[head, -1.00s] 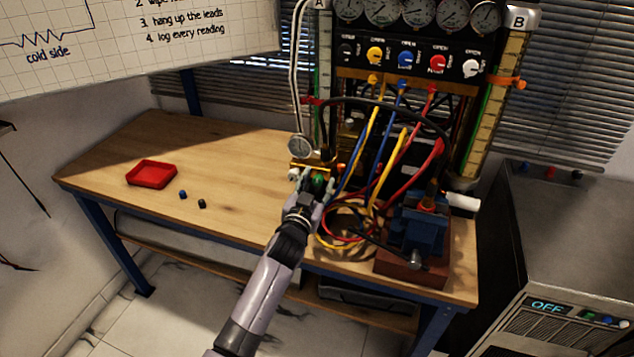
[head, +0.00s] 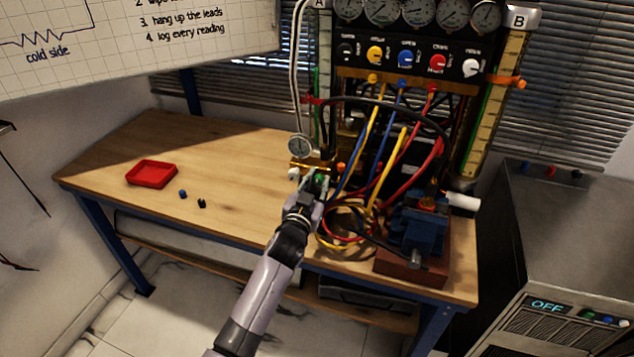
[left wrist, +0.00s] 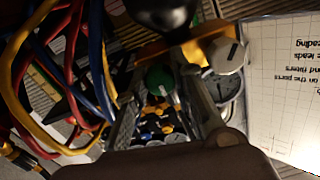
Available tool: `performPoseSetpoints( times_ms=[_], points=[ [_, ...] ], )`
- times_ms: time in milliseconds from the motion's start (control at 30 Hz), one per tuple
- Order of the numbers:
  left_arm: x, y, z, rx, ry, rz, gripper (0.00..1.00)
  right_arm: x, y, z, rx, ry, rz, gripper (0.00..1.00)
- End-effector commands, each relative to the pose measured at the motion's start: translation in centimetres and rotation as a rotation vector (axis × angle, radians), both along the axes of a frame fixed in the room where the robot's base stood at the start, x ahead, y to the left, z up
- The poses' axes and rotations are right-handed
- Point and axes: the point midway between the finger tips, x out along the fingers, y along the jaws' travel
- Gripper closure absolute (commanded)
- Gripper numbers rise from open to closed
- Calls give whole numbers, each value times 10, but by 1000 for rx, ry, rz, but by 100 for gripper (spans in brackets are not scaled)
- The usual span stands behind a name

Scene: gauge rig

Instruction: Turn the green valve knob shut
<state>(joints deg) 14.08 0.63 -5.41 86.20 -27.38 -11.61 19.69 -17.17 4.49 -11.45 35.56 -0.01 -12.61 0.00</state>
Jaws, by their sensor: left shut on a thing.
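The green valve knob (left wrist: 160,78) shows between the two fingers of my left gripper (left wrist: 163,110) in the left wrist view. It is round with a pale marker line. In the head view, my left gripper (head: 317,184) is at the brass manifold at the left foot of the gauge rig, shut on the green knob (head: 323,175), of which only a little shows past the fingers. My right gripper is in neither view.
A pressure gauge (head: 300,146) stands just behind the gripper. A white knob (left wrist: 222,56) sits beside the green one. Yellow, red and blue hoses (head: 372,190) and a blue vise (head: 418,228) crowd the right. The bench (head: 235,175) is mostly clear at left, with a red tray (head: 152,184).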

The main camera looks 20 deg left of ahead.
Motion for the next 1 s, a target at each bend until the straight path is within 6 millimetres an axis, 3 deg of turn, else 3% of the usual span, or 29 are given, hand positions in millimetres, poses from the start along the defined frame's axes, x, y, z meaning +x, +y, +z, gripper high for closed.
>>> performPoseSetpoints(
  times_ms=[367, 1000],
  points=[
    [0, 0, 0, 132, 1, 0, 100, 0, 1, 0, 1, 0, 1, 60],
    [0, 1, 0, 718, 2, 0, 100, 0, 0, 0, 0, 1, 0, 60]
  ],
)
